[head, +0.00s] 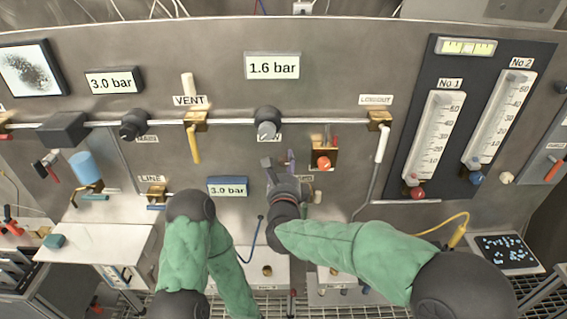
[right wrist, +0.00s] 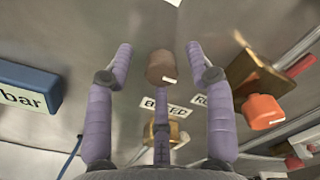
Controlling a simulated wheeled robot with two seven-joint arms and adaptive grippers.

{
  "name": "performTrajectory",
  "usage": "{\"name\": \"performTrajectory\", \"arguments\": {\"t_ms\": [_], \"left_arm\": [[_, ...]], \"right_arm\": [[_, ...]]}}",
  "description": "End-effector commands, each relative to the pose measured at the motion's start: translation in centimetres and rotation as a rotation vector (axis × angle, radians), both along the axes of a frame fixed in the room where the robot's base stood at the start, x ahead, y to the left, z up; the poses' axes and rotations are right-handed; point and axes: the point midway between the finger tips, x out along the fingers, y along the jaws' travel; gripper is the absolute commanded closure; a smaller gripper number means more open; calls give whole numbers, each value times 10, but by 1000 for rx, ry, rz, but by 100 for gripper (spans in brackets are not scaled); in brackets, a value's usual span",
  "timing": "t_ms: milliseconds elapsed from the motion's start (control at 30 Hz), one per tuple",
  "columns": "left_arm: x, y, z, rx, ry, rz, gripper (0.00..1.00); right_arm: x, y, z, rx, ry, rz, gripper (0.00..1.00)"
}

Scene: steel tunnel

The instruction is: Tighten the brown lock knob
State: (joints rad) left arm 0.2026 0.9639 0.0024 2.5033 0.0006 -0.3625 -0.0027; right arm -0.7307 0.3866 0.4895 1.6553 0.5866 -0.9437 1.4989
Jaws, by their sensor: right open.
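The brown lock knob (right wrist: 161,66) shows in the right wrist view as a short brown cylinder with a small pale mark. My right gripper (right wrist: 160,78) is open, with its purple fingers around the knob's place in the picture. Gaps show between the knob and both upper fingertips. I cannot tell how far the tips are from it in depth. In the head view my right gripper (head: 278,165) is close to the panel, below the centre valve, and the knob is hidden there. My left arm is folded at lower left, with its gripper out of view.
An orange-red knob on a brass block (head: 323,161) sits just right of the gripper. A blue-framed 3.0 bar display (head: 228,187) is to its left. A grey knob (head: 267,130) is above. A white lockout handle (head: 381,142) hangs further right.

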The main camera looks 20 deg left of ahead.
Motion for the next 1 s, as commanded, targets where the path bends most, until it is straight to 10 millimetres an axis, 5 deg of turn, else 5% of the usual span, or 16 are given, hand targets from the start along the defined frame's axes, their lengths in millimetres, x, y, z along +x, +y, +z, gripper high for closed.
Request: {"name": "performTrajectory", "arguments": {"t_ms": [433,633,1000], "left_arm": [[0,0,0,0,0,0,44],[0,0,0,0,0,0,44],[0,0,-2,0,0,0,44]], "right_arm": [[9,2,0,0,0,0,46],[9,2,0,0,0,0,100],[9,3,1,-33,-12,1,100]]}}
